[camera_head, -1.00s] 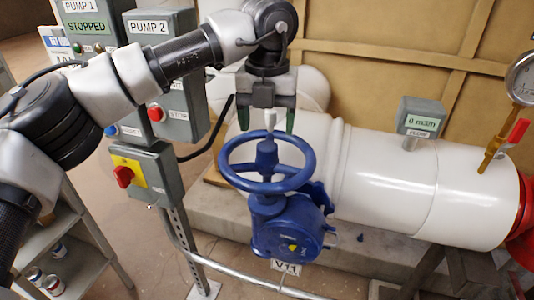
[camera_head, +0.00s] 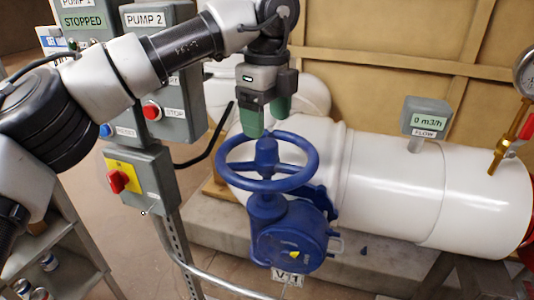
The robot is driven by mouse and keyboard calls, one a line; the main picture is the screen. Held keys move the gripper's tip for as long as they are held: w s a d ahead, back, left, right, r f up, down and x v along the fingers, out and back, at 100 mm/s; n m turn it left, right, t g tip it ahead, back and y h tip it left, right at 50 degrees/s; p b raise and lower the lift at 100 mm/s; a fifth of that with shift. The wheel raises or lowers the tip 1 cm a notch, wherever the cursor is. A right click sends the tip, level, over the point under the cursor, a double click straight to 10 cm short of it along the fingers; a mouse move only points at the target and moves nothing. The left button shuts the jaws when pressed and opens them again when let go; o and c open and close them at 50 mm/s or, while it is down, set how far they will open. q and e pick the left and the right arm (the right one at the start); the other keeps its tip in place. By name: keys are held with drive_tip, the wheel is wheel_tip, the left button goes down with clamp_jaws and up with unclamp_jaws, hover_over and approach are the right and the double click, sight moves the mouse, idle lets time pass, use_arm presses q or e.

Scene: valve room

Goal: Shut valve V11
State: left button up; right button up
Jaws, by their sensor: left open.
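Valve V11 has a blue handwheel (camera_head: 310,172) on a blue gear body (camera_head: 285,232). Its tag (camera_head: 287,277) hangs below, partly covered. My left gripper (camera_head: 265,122) is open and points down, with green fingertips, at the far rim of the wheel. The fingers appear close to the rim, and I cannot tell whether they touch it. The hub in the wheel's middle is in plain view. A yellow mark (camera_head: 295,254) shows on the gear body's face. My right gripper is not in view.
A white pipe (camera_head: 395,190) runs right behind the valve, with a flow meter (camera_head: 426,117) reading 0 m3/h and a gauge at the right edge. The PUMP 2 box (camera_head: 170,95) and a red-knobbed switch box (camera_head: 140,180) stand left.

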use_arm(q)
drive_tip(key=shift+n, duration=0.6)
